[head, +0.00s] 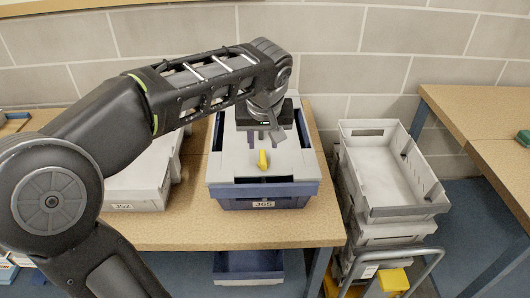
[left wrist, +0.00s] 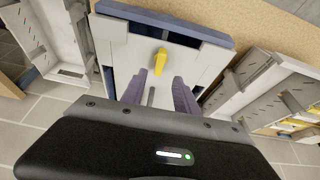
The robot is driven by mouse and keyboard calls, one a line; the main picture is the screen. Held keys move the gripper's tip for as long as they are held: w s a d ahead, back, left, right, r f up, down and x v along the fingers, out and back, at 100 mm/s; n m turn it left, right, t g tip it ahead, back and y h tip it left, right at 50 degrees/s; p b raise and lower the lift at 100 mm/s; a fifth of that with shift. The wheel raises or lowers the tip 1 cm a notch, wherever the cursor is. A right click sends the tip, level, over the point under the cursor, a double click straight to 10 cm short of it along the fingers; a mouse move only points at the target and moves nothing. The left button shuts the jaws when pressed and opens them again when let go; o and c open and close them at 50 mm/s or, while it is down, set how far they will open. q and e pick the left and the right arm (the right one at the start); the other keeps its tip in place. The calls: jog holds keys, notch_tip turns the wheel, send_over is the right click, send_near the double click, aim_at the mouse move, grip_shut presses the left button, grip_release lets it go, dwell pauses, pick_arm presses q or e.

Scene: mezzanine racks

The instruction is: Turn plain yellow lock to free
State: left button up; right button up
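The plain yellow lock (head: 263,160) is a small yellow lever on the grey lid (head: 228,166) of a blue box labelled 365 (head: 240,203). The lever points roughly front to back in the head view. In the left wrist view the yellow lock (left wrist: 159,62) is slightly tilted and lies just beyond the fingertips. My left gripper (head: 262,138) is above the lid, behind the lever, fingers pointing down. In the left wrist view its two fingers (left wrist: 159,84) are apart with nothing between them. The lever is not gripped. My right gripper is not in view.
The box stands on a wooden table (head: 230,236). A grey bin labelled 352 (head: 138,190) is to its left, partly behind my left arm. Stacked grey crates (head: 395,170) stand on the right, beside another wooden table (head: 470,115). A block wall is behind.

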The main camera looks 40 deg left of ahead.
aim_at(263, 157)
pick_arm(q)
jog(key=shift+p+x, duration=0.3)
jog(key=shift+x, duration=3.65)
jog(key=shift+c, duration=0.5)
grip_shut()
